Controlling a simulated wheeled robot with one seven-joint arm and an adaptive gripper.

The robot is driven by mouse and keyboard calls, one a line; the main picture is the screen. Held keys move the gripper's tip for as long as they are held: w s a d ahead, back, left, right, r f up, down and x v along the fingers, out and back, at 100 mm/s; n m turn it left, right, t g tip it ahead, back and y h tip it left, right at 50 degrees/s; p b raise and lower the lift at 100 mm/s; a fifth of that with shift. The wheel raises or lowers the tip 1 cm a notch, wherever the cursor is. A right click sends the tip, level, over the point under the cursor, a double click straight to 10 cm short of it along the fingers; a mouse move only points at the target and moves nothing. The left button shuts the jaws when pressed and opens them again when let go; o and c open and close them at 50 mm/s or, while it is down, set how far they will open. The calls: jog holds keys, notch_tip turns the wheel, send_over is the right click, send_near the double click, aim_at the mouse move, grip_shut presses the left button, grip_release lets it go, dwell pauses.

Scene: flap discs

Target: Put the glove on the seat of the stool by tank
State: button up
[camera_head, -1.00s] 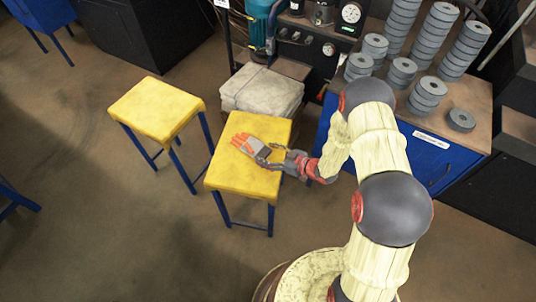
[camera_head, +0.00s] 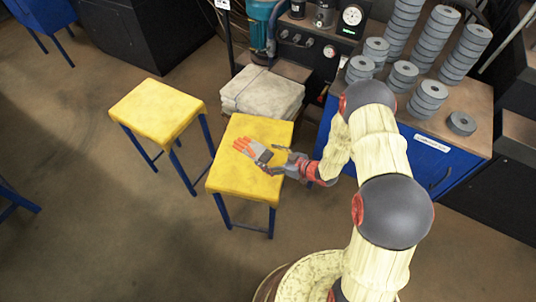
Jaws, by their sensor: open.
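An orange and grey glove (camera_head: 253,150) lies on the yellow seat of the right-hand stool (camera_head: 238,181), its orange fingers pointing to the upper left. My gripper (camera_head: 272,159) is open, low over the right part of that seat, at the grey cuff end of the glove. I cannot tell whether its fingers still touch the glove. A second yellow stool (camera_head: 155,108) stands to the left with an empty seat. A teal tank-like machine (camera_head: 262,22) stands at the top, behind the right-hand stool.
A stack of pale folded cloths or sacks (camera_head: 262,92) sits just behind the right-hand stool. The floor (camera_head: 90,210) at left is mostly clear.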

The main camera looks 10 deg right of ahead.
jog(key=p+v, duration=0.3)
jog(key=v, duration=0.9)
jog(key=w+d+r+h, duration=0.6)
jog(key=w+d+r, duration=0.25)
jog(key=r, duration=0.25)
jog(key=s+d+r+m+h, duration=0.1)
jog(key=d+r+m+h, duration=0.15)
jog(key=r, duration=0.65)
jog(key=s+d+r+m+h, duration=0.1)
jog(key=s+r+m+h, duration=0.15)
jog(key=r, duration=0.55)
jog(key=s+a+r+m+g+h, duration=0.1)
jog(key=s+a+r+m+h, duration=0.15)
jog(key=s+r, duration=0.75)
jog(key=s+a+r+m+g+y, duration=0.1)
jog(key=s+a, duration=0.2)
jog(key=s, duration=0.6)
jog(key=s+a+r+m+g+y, duration=0.1)
jog(key=s+a, duration=0.3)
jog(key=s, duration=0.5)
jog(key=shift+s+a+r+g+y, duration=0.15)
jog(key=shift+a+r+g+y, duration=0.15)
jog(key=shift+r+y, duration=0.3)
